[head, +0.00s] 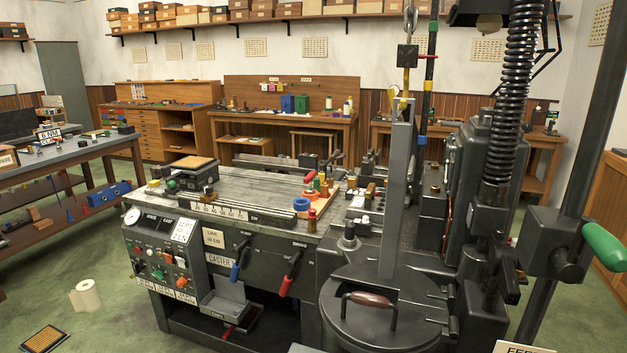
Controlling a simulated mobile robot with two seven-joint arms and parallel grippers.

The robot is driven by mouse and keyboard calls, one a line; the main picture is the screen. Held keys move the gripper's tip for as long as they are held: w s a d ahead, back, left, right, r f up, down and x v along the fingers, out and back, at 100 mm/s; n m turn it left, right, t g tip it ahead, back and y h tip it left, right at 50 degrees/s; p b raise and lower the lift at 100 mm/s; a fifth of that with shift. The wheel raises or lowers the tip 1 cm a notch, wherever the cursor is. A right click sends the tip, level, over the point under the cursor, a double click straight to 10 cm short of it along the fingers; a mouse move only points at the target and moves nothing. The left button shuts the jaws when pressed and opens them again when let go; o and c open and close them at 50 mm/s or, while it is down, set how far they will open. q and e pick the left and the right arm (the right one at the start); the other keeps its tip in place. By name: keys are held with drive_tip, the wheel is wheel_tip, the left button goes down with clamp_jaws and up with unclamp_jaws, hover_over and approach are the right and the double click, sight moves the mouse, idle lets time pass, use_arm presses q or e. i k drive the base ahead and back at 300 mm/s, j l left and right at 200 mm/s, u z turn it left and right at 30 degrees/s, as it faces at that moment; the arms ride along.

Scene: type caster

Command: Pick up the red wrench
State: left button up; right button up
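I cannot make out a red wrench for certain. A small red item (310,177) shows among coloured pieces on top of the caster machine (262,207), near its middle. Another thin red item (228,331) shows low under the machine's front, below the grey tray; its shape is too small to tell. A red-handled lever (287,284) hangs on the machine's front, beside a blue-handled lever (238,266). Neither of my grippers shows in the head view.
A round lidded pot (372,318) with a brown handle stands at the front right. A green-handled lever (604,246) juts in at the right. A paper roll (86,296) and a grate (44,341) lie on the green floor, which is otherwise open at the left. A workbench (70,152) stands at left.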

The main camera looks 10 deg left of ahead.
sight(308, 179)
drive_tip(key=j+z, duration=0.4)
drive_tip(key=j, duration=0.7)
drive_tip(key=i+j+z, duration=0.2)
drive_tip(key=j, duration=0.35)
drive_tip(key=j+z, duration=0.2)
drive_tip(key=j, duration=0.3)
drive_tip(key=i+j+z, duration=0.2)
drive_tip(key=j, duration=0.3)
drive_tip(key=j+z, duration=0.25)
drive_tip(key=j, duration=0.25)
